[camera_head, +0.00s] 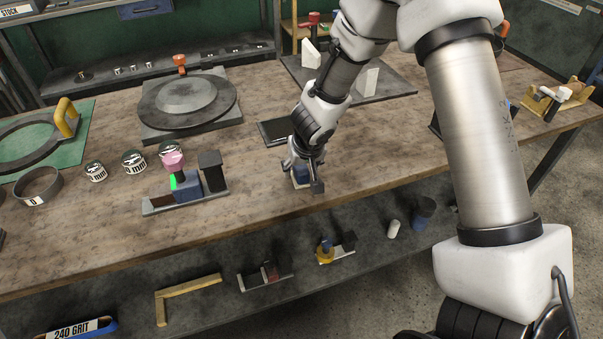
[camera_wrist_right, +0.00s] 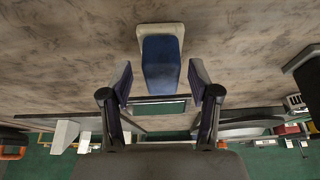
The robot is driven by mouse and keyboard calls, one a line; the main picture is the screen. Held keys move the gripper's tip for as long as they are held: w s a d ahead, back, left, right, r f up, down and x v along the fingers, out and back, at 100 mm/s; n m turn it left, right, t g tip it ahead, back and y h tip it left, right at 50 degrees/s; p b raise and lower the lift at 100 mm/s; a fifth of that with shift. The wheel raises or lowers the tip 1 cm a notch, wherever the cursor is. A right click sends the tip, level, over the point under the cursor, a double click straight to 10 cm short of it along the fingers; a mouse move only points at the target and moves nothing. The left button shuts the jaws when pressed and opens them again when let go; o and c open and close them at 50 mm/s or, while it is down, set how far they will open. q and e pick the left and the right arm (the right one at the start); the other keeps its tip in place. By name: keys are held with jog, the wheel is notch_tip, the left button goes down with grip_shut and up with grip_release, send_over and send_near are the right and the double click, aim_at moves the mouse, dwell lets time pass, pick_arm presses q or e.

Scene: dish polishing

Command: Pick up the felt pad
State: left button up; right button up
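The felt pad (camera_head: 299,176) is a blue block with a pale cream base, lying on the wooden bench near its front edge. In the right wrist view the pad (camera_wrist_right: 161,62) is ahead, roughly centred between the two fingers. My right gripper (camera_head: 304,178) is low over the bench at the pad and partly hides it in the head view. In the wrist view the right gripper (camera_wrist_right: 160,80) has its fingers apart, with a gap on both sides of the blue block. My left gripper is in no view.
A dark flat tray (camera_head: 273,132) lies just behind the pad. A fixture with a blue block and pink knob (camera_head: 173,161) stands to the left, near several small tins. A round dish on a grey plate (camera_head: 187,100) is behind. Bare bench lies right of the gripper.

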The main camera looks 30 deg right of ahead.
jog(key=shift+a, duration=0.15)
grip_shut()
